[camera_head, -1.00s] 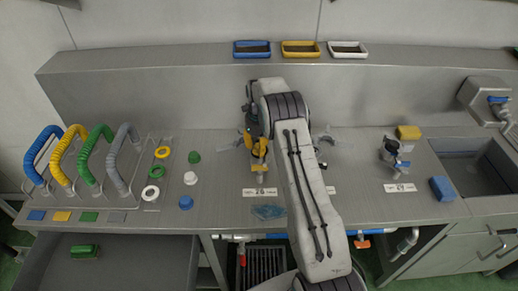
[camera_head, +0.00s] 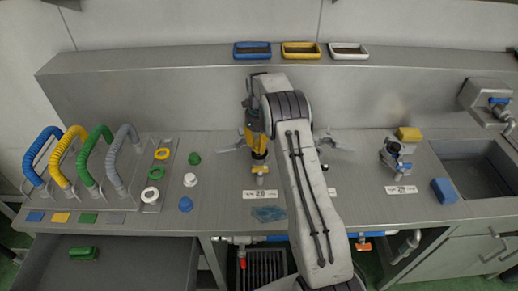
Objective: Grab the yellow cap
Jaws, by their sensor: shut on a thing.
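My gripper (camera_head: 255,132) is left of my arm, above the middle of the steel counter. It is shut on a yellow piece, which I take to be the yellow cap (camera_head: 256,141). My arm and the gripper's dark body partly hide the cap, and the exact contact is too small to see. Below it is a dark part (camera_head: 260,156) and a small yellow piece (camera_head: 260,169) behind number plate 20 (camera_head: 260,195). I cannot tell whether the cap touches the dark part.
Green (camera_head: 194,158), white (camera_head: 190,179) and blue (camera_head: 186,204) caps stand to the left. Beyond them are colored hose loops (camera_head: 82,160). A valve (camera_head: 395,157) and sink (camera_head: 475,165) are right. Three small trays (camera_head: 301,49) line the back ledge. An open drawer (camera_head: 120,265) is front left.

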